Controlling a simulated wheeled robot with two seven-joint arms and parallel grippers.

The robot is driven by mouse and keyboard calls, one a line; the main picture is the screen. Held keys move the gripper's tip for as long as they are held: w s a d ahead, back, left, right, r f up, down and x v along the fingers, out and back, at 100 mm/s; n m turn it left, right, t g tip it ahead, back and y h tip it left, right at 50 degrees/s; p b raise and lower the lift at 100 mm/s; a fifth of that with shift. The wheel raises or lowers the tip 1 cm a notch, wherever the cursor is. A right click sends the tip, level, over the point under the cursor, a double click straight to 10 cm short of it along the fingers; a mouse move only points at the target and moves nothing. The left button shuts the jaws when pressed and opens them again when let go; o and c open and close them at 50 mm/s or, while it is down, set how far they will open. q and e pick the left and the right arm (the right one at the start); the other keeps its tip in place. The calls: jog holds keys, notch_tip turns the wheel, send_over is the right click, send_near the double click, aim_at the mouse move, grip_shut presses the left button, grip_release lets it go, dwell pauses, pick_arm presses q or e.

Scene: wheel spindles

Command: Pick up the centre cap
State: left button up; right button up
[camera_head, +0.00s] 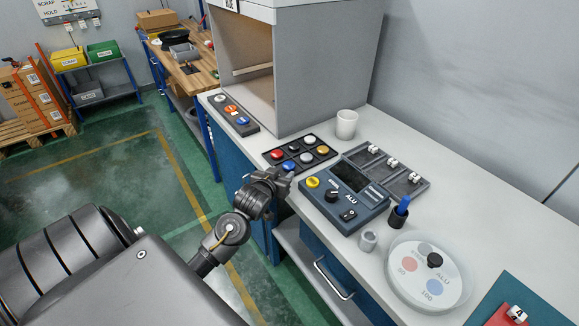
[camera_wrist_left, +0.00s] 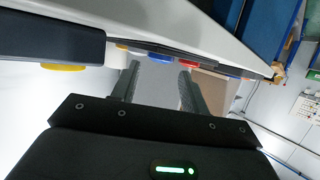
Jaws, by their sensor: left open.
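A black tray (camera_head: 268,153) on the white bench holds several round caps in two rows. My left gripper (camera_head: 284,179) is at the bench's front edge, just in front of the tray. In the left wrist view its two fingers (camera_wrist_left: 161,78) are apart and nothing shows held between them. Coloured round pieces show along the bench edge beyond the fingertips. My right gripper is out of view.
A blue ALU console (camera_head: 350,198) stands right of the tray, with a white cup (camera_head: 346,124) behind. A grey cabinet (camera_head: 330,60) rises behind the tray. A strip with round pieces (camera_head: 233,112) lies to the left. A round ALU dish (camera_head: 430,272) is further right.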

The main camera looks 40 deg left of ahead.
aim_at(287, 167)
pick_arm(q)
jog(key=shift+w+a+p, duration=0.15)
jog(key=shift+w+p, duration=0.15)
jog(key=shift+w, duration=0.05)
jog(key=p+x, duration=0.1)
jog(key=x, duration=0.3)
jog(key=shift+w+a+f, duration=0.1)
jog(key=shift+w, duration=0.05)
jog(key=c, duration=0.6)
jog(key=shift+c, duration=0.2)
